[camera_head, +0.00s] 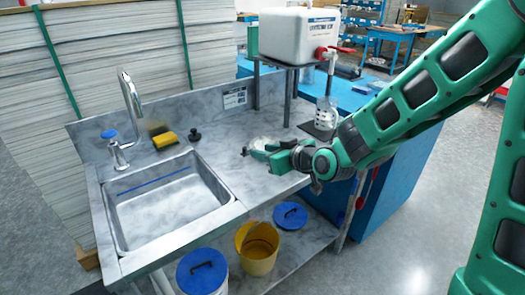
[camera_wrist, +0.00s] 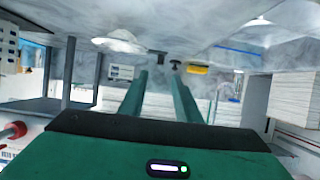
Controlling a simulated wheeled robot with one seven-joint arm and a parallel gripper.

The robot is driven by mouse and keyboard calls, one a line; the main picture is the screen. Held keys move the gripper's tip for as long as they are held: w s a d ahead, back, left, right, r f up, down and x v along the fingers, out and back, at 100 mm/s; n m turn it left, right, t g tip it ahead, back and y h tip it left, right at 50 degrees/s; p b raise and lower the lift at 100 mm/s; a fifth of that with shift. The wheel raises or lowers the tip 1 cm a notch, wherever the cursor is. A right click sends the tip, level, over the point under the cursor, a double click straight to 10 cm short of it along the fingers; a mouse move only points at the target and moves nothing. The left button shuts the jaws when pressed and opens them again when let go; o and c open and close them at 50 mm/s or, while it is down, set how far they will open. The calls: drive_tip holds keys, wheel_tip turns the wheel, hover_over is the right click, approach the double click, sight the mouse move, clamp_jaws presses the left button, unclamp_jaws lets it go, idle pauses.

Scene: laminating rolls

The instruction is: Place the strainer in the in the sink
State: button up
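A pale, round, shallow piece that looks like the strainer (camera_head: 262,142) lies on the grey marbled counter, right of the sink. It also shows in the upside-down wrist view as a whitish mesh-like disc (camera_wrist: 120,41), off to the left of my fingers. The sink (camera_head: 165,208) is a rectangular basin at the counter's left and looks empty. My gripper (camera_head: 267,157) is low over the counter, just in front of the strainer, and partly covers it. In the wrist view my gripper's two green fingers (camera_wrist: 159,78) are apart with nothing between them.
A faucet (camera_head: 129,100), a yellow sponge (camera_head: 165,140) and a black knob-like piece (camera_head: 195,135) stand behind the sink. A white water container (camera_head: 298,35) on a metal stand rises behind my gripper. The counter between sink and gripper is clear.

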drive_tip(key=shift+v, duration=1.1)
